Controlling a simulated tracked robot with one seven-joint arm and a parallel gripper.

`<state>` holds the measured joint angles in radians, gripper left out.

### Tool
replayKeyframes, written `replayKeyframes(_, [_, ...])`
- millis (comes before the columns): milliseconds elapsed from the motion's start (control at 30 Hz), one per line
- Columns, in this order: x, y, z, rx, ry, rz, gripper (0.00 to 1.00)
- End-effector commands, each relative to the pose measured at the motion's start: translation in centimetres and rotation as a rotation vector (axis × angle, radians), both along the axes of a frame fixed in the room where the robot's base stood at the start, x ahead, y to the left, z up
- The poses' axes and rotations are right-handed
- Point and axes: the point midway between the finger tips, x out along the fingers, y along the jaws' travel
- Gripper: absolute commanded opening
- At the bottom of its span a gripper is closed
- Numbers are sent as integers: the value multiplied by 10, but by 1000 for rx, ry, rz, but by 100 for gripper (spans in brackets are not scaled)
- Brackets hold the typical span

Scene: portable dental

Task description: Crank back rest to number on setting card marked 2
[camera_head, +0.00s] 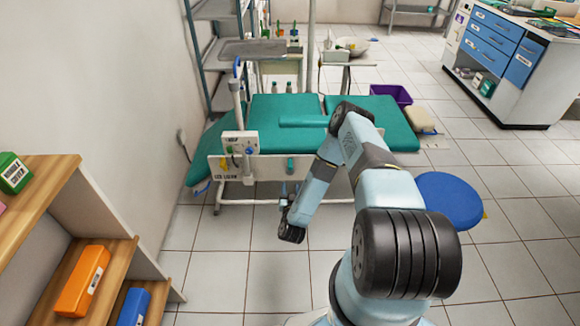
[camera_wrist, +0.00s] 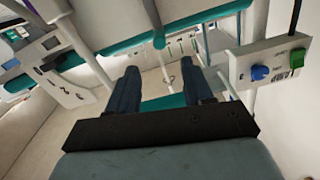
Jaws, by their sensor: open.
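The teal padded chair (camera_head: 300,115) lies nearly flat across the middle of the head view, with a white panel (camera_head: 268,168) along its near side. My gripper (camera_head: 290,195) is low in front of this panel. In the wrist view my gripper (camera_wrist: 161,85) is open, with nothing between its two dark blue fingers. Beyond the fingers are the chair's underside and a small pale fitting (camera_wrist: 171,79); I cannot tell whether this is the crank. I cannot clearly identify the setting card.
A white control box (camera_head: 240,144) stands on a post; one with blue and green knobs (camera_wrist: 272,70) shows at the wrist view's right. A blue round stool (camera_head: 449,200) is right of my arm. Wooden shelves (camera_head: 60,215) are at left. Tiled floor in front is clear.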

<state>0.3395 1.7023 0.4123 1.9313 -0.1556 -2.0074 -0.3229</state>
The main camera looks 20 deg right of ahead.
Motion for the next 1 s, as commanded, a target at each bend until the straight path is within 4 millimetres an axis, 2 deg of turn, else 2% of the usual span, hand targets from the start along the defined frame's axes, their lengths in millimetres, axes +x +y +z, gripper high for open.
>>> replayKeyframes(167, [12, -5, 0, -2, -4, -4, 51])
replayKeyframes(700, [100, -29, 1, -1, -4, -7, 51])
replayKeyframes(1000, [130, -36, 0, 1, -1, -6, 51])
